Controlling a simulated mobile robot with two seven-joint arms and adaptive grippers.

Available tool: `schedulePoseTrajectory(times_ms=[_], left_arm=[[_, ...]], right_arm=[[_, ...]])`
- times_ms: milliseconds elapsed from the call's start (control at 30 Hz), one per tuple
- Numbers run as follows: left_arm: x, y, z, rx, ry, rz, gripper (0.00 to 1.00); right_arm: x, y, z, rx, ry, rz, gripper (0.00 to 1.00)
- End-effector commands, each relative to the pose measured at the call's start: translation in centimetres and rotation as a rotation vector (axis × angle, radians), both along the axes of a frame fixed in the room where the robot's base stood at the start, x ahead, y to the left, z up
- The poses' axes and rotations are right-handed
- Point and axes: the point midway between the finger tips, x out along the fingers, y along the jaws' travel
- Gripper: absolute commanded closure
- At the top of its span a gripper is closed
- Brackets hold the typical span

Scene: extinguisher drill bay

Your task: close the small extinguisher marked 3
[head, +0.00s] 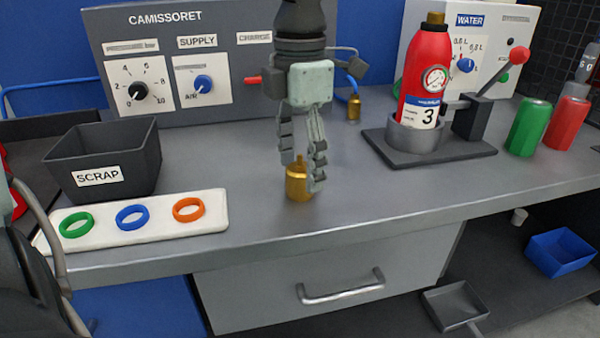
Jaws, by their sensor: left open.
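The small red extinguisher marked 3 (427,70) stands upright in a grey ring holder (413,137) at the back right. It has a round gauge on its front and a short brass neck at its top, with no valve head on it. A brass fitting (298,184) stands on the bench near the middle front. My left gripper (302,172) points down over the fitting. Its fingers are open, and their tips are at the fitting's upper part; whether they touch it I cannot tell. My right gripper is not in view.
A red-knobbed lever (501,70) rises beside the holder. Green (528,127) and red (567,124) cylinders stand right of it. A SCRAP bin (105,160) and a white tray (160,224) with three coloured rings are at the left. Bench front between tray and holder is mostly clear.

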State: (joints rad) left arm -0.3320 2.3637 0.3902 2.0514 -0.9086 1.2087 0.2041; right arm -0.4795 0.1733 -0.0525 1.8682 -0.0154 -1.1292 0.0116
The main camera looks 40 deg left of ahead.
Motion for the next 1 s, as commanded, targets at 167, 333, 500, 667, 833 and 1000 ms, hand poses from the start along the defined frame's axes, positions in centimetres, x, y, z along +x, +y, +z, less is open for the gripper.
schedulePoseTrajectory(times_ms=[167,333,500,667,833,1000], left_arm=[[0.0,-0.1,-1.9,-0.001,0.000,-0.001,0.37],[0.0,-0.1,-2.1,-0.002,-0.001,0.000,0.37],[0.0,0.0,-2.1,-0.002,-0.001,0.000,0.37],[0.0,0.0,-2.1,-0.002,-0.001,0.000,0.53],[0.0,0.0,-2.1,-0.002,-0.001,0.000,0.74],[0.0,-0.1,-2.1,-0.002,-0.001,0.000,0.95]], right_arm=[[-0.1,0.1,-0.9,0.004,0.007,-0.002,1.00],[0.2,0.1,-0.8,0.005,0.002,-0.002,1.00],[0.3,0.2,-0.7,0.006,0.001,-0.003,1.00],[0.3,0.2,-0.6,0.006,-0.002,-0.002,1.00],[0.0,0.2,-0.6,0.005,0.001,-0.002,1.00],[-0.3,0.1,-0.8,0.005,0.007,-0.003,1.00]])
